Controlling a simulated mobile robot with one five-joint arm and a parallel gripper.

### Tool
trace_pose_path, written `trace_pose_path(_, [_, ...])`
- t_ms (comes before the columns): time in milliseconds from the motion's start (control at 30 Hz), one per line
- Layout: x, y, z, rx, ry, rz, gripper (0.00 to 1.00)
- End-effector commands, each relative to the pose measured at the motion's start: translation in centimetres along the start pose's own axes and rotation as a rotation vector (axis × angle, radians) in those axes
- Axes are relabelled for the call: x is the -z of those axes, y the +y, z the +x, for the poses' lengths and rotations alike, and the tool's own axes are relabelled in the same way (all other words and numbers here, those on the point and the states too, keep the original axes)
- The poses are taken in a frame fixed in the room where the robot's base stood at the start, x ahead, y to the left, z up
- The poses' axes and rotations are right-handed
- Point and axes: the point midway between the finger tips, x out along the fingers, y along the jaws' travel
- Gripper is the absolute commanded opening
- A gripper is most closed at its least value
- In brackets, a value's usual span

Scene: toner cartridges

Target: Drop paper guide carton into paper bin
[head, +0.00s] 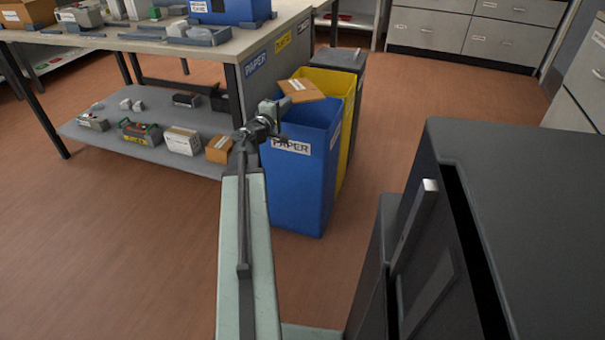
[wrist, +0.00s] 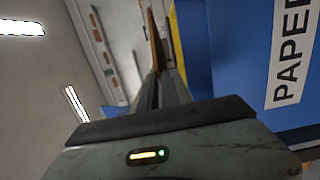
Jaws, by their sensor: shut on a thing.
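The paper guide carton (head: 303,91) is a flat brown carton with a small white label. My gripper (head: 284,103) is shut on its near left edge and holds it above the blue paper bin (head: 296,190). The carton hangs over the bin's back left part, near the yellow bin. In the wrist view the carton (wrist: 155,42) shows edge-on as a thin brown strip between my fingers (wrist: 168,88). The blue bin (wrist: 232,60) with its PAPER label fills the right of that view. The bin's inside bottom is hidden.
A yellow bin (head: 352,86) and a dark grey bin (head: 345,60) stand behind the blue one. A workbench (head: 150,48) with a lower shelf (head: 90,132) of boxes is at left. A large dark cabinet (head: 520,190) fills the right front. Open floor (head: 120,240) lies at front left.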

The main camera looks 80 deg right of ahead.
Motion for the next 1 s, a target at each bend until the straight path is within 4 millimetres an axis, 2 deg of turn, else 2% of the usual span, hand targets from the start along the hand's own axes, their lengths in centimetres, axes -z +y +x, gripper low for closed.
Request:
trace_pose_path(133, [0.0,0.1,0.0,0.000,0.000,0.000,0.00])
trace_pose_path(200, [0.0,0.1,0.0,0.000,0.001,0.000,0.23])
trace_pose_path(233, [0.1,0.1,0.0,0.000,0.001,0.000,0.32])
trace_pose_path(600, [0.1,0.1,-0.3,0.000,0.002,0.000,0.32])
trace_pose_path(833, [-0.2,0.1,-3.1,0.000,0.007,0.000,0.32])
trace_pose_path(1000, [-2.8,0.1,-2.6,0.000,-0.032,0.000,0.32])
